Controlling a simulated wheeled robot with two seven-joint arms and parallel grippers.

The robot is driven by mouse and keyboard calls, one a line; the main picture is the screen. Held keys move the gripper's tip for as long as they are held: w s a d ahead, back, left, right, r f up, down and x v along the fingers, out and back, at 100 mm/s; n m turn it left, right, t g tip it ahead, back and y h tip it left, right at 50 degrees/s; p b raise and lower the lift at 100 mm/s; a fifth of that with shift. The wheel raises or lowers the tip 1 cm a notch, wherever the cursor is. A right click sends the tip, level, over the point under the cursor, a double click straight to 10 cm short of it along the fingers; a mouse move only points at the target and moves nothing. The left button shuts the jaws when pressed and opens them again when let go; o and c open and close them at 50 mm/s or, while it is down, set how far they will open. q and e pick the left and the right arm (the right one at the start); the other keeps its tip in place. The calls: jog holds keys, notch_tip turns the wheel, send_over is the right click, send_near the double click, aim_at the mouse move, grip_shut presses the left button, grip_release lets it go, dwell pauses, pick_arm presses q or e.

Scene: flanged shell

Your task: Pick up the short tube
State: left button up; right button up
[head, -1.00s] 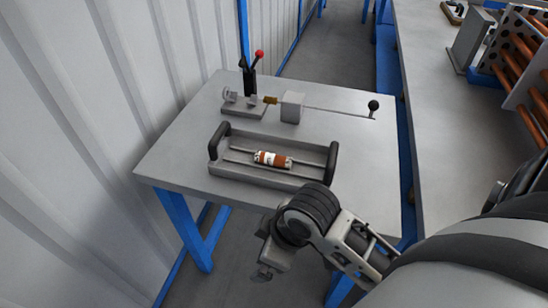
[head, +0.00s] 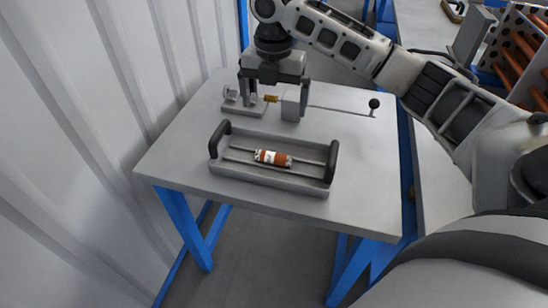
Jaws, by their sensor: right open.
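The short tube (head: 272,158), copper-brown with a white label band, lies on two rails in a grey tray (head: 262,175) with black end handles. My right gripper (head: 275,110) is open and points down behind the tray, over the clamp fixture at the back of the table. One finger hangs by the fixture's left part and the other by its grey block; whether they touch it I cannot tell. The tube is apart from the gripper, nearer the front. My left gripper is not in view.
The fixture (head: 246,109) has a small brass piece (head: 271,98), a grey block (head: 291,106) and a long rod ending in a black knob (head: 374,103). The table (head: 355,190) is clear at right and front. A corrugated wall (head: 80,150) stands at left. Copper tubes (head: 515,70) sit in a rack at right.

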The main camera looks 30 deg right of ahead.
aim_at(274, 154)
notch_tip(274, 154, down, 15)
jog(key=shift+s+r, duration=0.1)
dwell(0.4)
jog(key=shift+c, duration=0.3)
jog(key=shift+r, duration=0.1)
jog(key=c, duration=1)
